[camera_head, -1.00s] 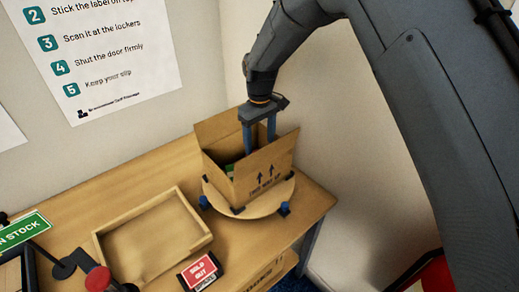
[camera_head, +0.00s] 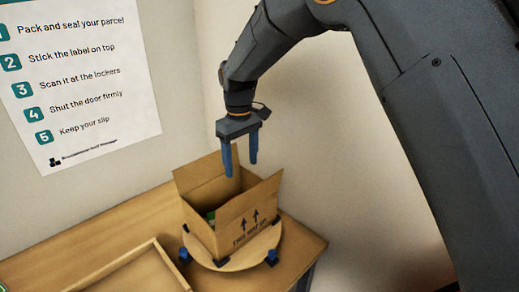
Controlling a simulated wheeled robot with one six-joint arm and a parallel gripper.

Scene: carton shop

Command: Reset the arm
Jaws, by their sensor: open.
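My gripper (camera_head: 241,172) hangs above the open carton, its two blue fingers apart and pointing down with nothing between them. The fingertips overlap the carton's back flap in the picture and look clear of the carton. The cardboard carton (camera_head: 247,222) stands upright with its flaps raised and two dark arrows on its front side. Something green (camera_head: 210,216) shows inside it; the rest of the contents is hidden.
The carton stands on a round wooden turntable (camera_head: 235,264) with blue-and-black stops at its edge. A shallow wooden tray (camera_head: 148,264) lies at the lower left of the table (camera_head: 90,243). A wall poster (camera_head: 80,80) hangs behind, and the wall is close on the right.

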